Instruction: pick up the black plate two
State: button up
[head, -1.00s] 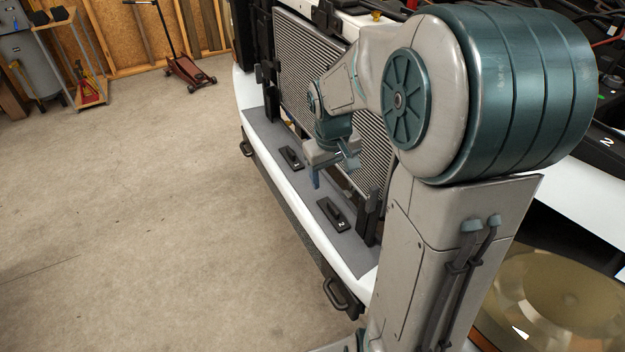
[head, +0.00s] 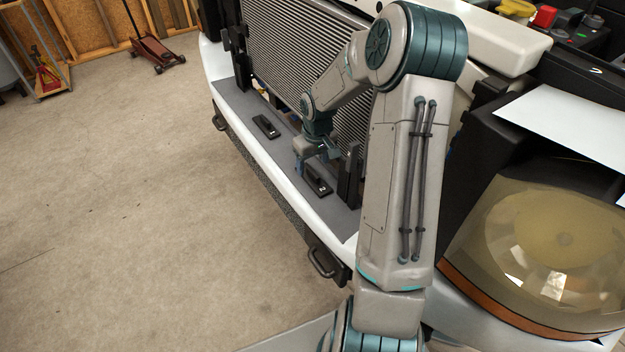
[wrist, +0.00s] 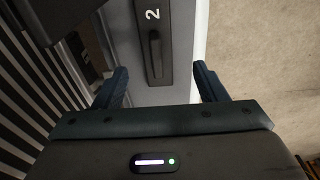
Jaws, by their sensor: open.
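The black plate marked 2 (head: 317,181) lies on the grey ledge at the front of the vehicle. It has a raised handle along its middle. In the wrist view the plate (wrist: 154,45) shows with its "2" at the upper end, beyond and between my fingers. My gripper (wrist: 160,82) is open and empty, its blue fingers on either side of the plate's line. In the head view my gripper (head: 316,166) is just above and beside the plate, partly overlapping it; I cannot tell the exact height.
Another black plate (head: 266,126) lies farther along the ledge (head: 288,144). The ribbed radiator (head: 290,50) and a black upright bracket (head: 348,178) stand close on the right side. Open concrete floor (head: 120,200) is on the left.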

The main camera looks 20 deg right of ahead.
aim_at(313, 172)
jog(key=shift+w+d+f, duration=0.1)
jog(key=shift+w+f, duration=0.15)
jog(key=shift+f, duration=1.2)
jog(key=shift+w+d+f, duration=0.1)
jog(key=shift+w+f, duration=0.1)
jog(key=shift+f, duration=1.2)
jog(key=c, duration=1.1)
